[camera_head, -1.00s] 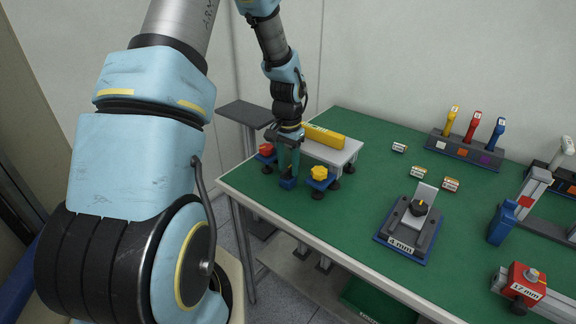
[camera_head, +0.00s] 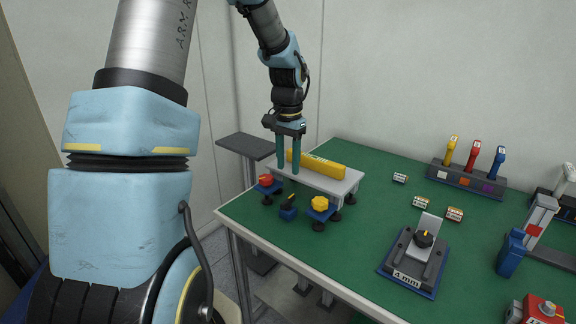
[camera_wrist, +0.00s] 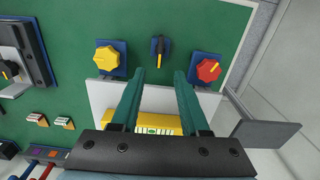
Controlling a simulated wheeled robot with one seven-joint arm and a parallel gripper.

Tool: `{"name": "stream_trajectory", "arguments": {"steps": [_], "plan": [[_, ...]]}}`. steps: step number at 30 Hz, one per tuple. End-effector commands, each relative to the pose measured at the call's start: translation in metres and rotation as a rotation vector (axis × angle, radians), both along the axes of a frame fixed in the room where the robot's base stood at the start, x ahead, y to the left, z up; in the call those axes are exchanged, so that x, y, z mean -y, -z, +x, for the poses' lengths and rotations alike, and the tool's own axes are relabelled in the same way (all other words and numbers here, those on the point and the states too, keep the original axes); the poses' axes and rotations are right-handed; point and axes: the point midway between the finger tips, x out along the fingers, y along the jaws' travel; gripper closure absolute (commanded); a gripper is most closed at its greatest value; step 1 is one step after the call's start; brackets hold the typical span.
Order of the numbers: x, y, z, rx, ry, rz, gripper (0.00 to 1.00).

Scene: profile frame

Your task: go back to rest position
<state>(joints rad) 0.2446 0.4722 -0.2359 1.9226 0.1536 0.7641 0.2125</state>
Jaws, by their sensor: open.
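My gripper (camera_head: 288,168) is open and empty, pointing down above the left part of the green table (camera_head: 370,262). Its two teal fingers are apart, and they also show in the wrist view (camera_wrist: 158,85). Below and in front of it stand a red knob (camera_head: 266,180), a blue block with a black switch handle (camera_head: 288,212) and a yellow knob (camera_head: 320,203). In the wrist view the black switch (camera_wrist: 158,50) lies beyond the fingertips, between the yellow knob (camera_wrist: 106,58) and the red knob (camera_wrist: 208,70). Nothing touches the fingers.
A yellow bar (camera_head: 318,165) lies on a raised white platform (camera_head: 345,186) beside the gripper. A grey plate (camera_head: 245,146) stands off the table's left edge. A dial fixture (camera_head: 415,258), small labelled blocks (camera_head: 420,202) and a rack of coloured handles (camera_head: 466,178) stand to the right.

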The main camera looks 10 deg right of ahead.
Motion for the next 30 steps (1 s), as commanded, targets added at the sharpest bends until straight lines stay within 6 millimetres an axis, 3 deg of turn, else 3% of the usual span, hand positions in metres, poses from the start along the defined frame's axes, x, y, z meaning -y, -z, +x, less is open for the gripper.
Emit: {"name": "stream_trajectory", "arguments": {"steps": [4, 7, 12, 15, 18, 22, 30], "plan": [[-0.01, -0.002, -0.004, 0.006, -0.026, 0.001, 0.55], [-0.039, -0.007, -0.02, 0.025, -0.115, -0.001, 0.55], [-0.11, -0.015, -0.072, 0.074, -0.369, -0.019, 0.55], [-0.141, -0.015, -0.104, 0.099, -0.512, -0.037, 0.55], [-0.16, -0.014, -0.128, 0.117, -0.614, -0.053, 0.55], [-0.171, -0.012, -0.143, 0.127, -0.676, -0.063, 0.55], [-0.171, -0.012, -0.144, 0.127, -0.681, -0.064, 0.55]]}}
